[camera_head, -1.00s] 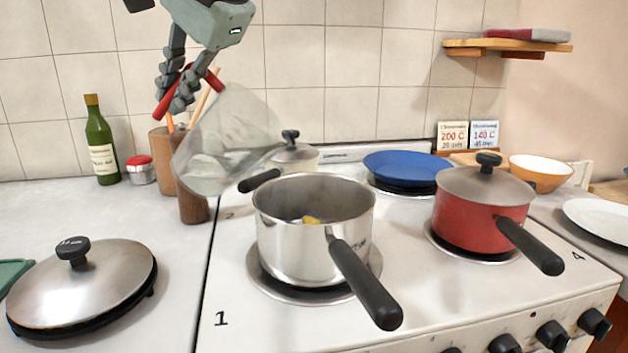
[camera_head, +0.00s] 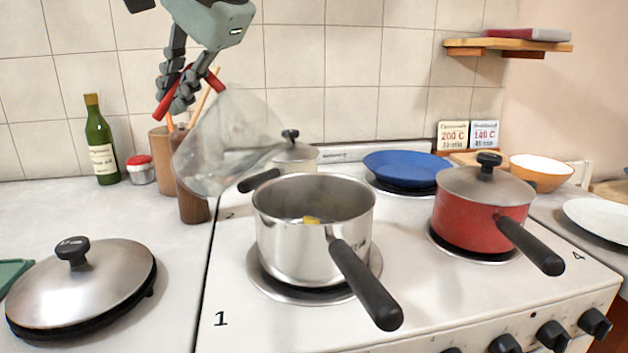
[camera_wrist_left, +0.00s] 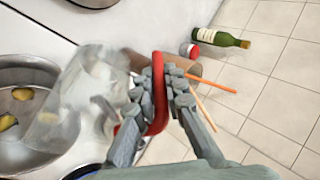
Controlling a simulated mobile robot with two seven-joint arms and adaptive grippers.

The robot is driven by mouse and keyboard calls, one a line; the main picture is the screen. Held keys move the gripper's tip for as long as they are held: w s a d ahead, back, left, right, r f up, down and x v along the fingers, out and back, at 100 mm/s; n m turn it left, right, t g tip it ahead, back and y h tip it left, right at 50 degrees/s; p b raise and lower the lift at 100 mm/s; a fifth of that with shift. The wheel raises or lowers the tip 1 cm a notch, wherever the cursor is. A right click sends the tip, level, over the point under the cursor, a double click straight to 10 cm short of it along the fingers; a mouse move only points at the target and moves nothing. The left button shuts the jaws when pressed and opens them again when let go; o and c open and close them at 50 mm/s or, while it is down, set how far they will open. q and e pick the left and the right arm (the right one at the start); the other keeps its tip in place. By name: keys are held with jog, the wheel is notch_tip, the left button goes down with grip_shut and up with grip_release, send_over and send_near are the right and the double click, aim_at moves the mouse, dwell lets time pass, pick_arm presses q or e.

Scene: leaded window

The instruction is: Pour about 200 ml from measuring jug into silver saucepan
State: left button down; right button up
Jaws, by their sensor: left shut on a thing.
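The silver saucepan (camera_head: 300,240) stands open on the front left hotplate, its black handle pointing front right. Something yellow lies inside; the left wrist view shows yellow pieces (camera_wrist_left: 22,94) in the saucepan (camera_wrist_left: 30,70). The clear measuring jug (camera_head: 225,145) with a red handle is tilted, its mouth toward the saucepan and just above its back left rim. My left gripper (camera_head: 180,95) is shut on the jug's red handle (camera_wrist_left: 158,90), up and left of the pan. I cannot make out the liquid level or a stream. My right gripper is not in view.
A red saucepan (camera_head: 480,220) with a lid stands on the right. A lidded pot (camera_head: 297,157) and a blue plate (camera_head: 405,167) are behind. A loose lid (camera_head: 85,285), a green bottle (camera_head: 101,145) and a pepper mill (camera_head: 193,203) are at left.

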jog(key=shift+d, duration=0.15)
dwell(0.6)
pick_arm(q)
jog(key=shift+a+f+h, duration=0.3)
jog(key=shift+a+h, duration=0.2)
jog(key=a, duration=0.1)
jog(key=a+f+h, duration=0.1)
jog(key=h, duration=0.1)
jog(key=shift+w+a+f+n+g, duration=0.15)
jog(key=shift+a+f+n+g, duration=0.15)
jog(key=shift+a+n, duration=0.1)
jog(key=shift+w+a+f+n+h+b, duration=0.1)
jog(key=shift+a+f+n+h+b, duration=0.2)
jog(key=shift+a+f+h, duration=0.9)
jog(key=shift+w+a+f+n+h+b, duration=0.1)
jog(key=shift+a+f+n+h+b, duration=0.4)
jog(key=shift+h, duration=1.1)
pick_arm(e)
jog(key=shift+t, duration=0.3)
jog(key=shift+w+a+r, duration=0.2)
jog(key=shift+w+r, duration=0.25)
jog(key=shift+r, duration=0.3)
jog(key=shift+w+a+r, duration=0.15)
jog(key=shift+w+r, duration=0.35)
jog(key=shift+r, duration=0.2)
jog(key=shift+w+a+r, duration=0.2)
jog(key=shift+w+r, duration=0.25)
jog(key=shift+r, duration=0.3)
